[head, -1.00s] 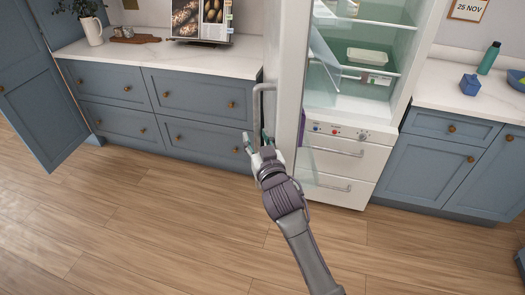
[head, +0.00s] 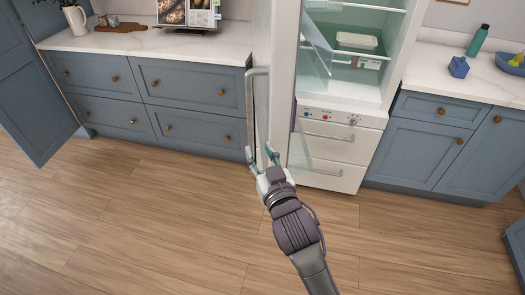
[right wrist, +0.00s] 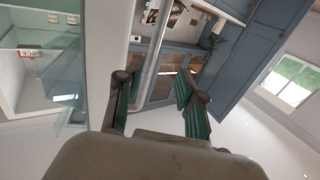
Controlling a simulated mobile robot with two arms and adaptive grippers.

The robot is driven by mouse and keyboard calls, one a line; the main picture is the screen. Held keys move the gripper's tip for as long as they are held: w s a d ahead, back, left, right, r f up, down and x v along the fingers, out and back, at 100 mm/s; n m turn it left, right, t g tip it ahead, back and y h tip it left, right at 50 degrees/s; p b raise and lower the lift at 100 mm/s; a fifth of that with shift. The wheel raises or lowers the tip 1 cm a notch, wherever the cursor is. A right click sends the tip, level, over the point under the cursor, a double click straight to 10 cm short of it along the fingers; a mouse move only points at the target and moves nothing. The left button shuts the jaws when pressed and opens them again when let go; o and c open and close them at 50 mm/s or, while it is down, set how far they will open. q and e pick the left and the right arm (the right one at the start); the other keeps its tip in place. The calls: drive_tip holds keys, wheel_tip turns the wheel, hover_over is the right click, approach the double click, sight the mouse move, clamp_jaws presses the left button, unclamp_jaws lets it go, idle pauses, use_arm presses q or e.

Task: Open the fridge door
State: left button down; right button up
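The white fridge door (head: 277,75) stands swung well open and shows almost edge-on in the head view. The fridge interior (head: 357,60) is exposed to its right. The long grey door handle (head: 250,100) is on the door's left side; in the right wrist view a pale bar (right wrist: 150,60), likely this handle, runs up from between the fingers. My right gripper (head: 261,154) is at the handle's lower end, its fingers apart. The right wrist view also shows the gripper (right wrist: 155,95) open, with no grip on the bar. My left gripper is not in view.
Blue drawers (head: 185,95) under a white counter stand left of the door. A tall blue cabinet door (head: 35,95) stands open at far left. Blue cupboards (head: 430,140) are right of the fridge. The wooden floor (head: 150,220) in front is clear.

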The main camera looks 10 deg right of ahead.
drive_tip(key=d+f+m+g+b, duration=0.1)
drive_tip(key=f, duration=0.3)
drive_tip(key=w+d+f+m, duration=0.1)
drive_tip(key=d+f+m, duration=0.1)
drive_tip(key=f, duration=0.3)
drive_tip(key=w+d+f+m+g+b, duration=0.1)
drive_tip(key=d+f, duration=0.1)
drive_tip(key=f, duration=0.2)
drive_tip(key=shift+d+f+g+h+b, duration=0.1)
drive_tip(key=shift+f+g+h+b, duration=0.1)
drive_tip(key=shift+g+h+b, duration=0.15)
clamp_jaws()
drive_tip(key=w+d+f+m+g+b, duration=0.2)
drive_tip(key=d+f+m+b, duration=0.2)
drive_tip(key=d+f+m, duration=0.7)
wheel_tip(320, 180, up, 19)
drive_tip(key=w+d+m+t+b, duration=0.1)
drive_tip(key=w+m+t, duration=0.15)
drive_tip(key=t, duration=0.25)
drive_tip(key=w+a+p, duration=0.2)
drive_tip(key=w+a, duration=0.3)
drive_tip(key=w, duration=0.3)
drive_tip(key=shift+w+a+f+y, duration=0.15)
drive_tip(key=shift+w+a+y, duration=0.2)
drive_tip(key=shift+w+y, duration=0.1)
